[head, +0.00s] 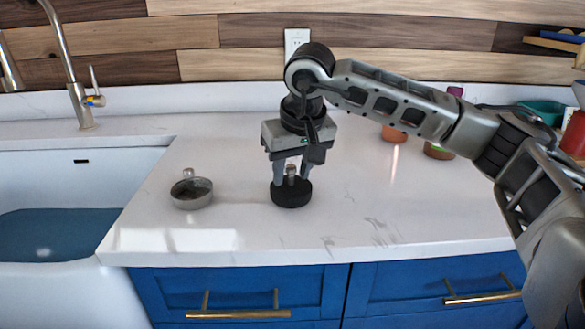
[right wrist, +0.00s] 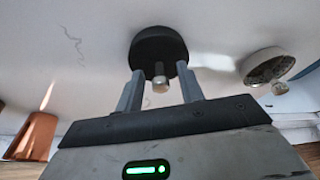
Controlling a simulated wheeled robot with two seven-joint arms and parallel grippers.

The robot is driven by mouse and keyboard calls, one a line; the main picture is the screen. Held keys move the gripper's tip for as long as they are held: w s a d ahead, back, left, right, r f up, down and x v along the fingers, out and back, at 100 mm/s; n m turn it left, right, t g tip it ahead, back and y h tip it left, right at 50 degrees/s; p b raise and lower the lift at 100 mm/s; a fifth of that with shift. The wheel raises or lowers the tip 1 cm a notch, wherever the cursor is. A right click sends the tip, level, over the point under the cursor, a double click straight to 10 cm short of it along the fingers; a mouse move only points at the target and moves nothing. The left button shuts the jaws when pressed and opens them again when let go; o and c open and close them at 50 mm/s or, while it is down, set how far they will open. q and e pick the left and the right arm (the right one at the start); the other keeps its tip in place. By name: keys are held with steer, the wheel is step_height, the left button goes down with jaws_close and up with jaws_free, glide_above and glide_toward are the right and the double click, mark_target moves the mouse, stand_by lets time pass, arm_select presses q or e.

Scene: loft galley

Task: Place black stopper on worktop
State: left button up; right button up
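The black stopper (head: 291,195) is a round black disc with a small metal knob on top. It sits flat on the white worktop (head: 240,165), right of the sink; it also shows in the right wrist view (right wrist: 157,46). My right gripper (head: 291,178) points down over it. In the right wrist view its two fingers (right wrist: 160,72) stand apart on either side of the knob, with gaps showing, so it is open. Whether the fingertips touch the disc is unclear. My left gripper is not in view.
A round metal sink strainer (head: 192,193) lies left of the stopper, also in the right wrist view (right wrist: 267,65). The white sink (head: 75,180) and tap (head: 78,100) are at the left. Terracotta pots (head: 394,133) stand behind my right arm. The front worktop is clear.

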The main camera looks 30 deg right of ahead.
steer(key=shift+r, duration=0.1)
steer(key=shift+r, duration=0.25)
arm_select(q)
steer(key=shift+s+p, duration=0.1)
steer(key=shift+p, duration=0.35)
arm_select(e)
steer(key=v, duration=1.1)
steer(key=shift+r, duration=0.3)
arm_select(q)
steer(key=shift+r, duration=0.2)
arm_select(e)
steer(key=shift+s, duration=0.1)
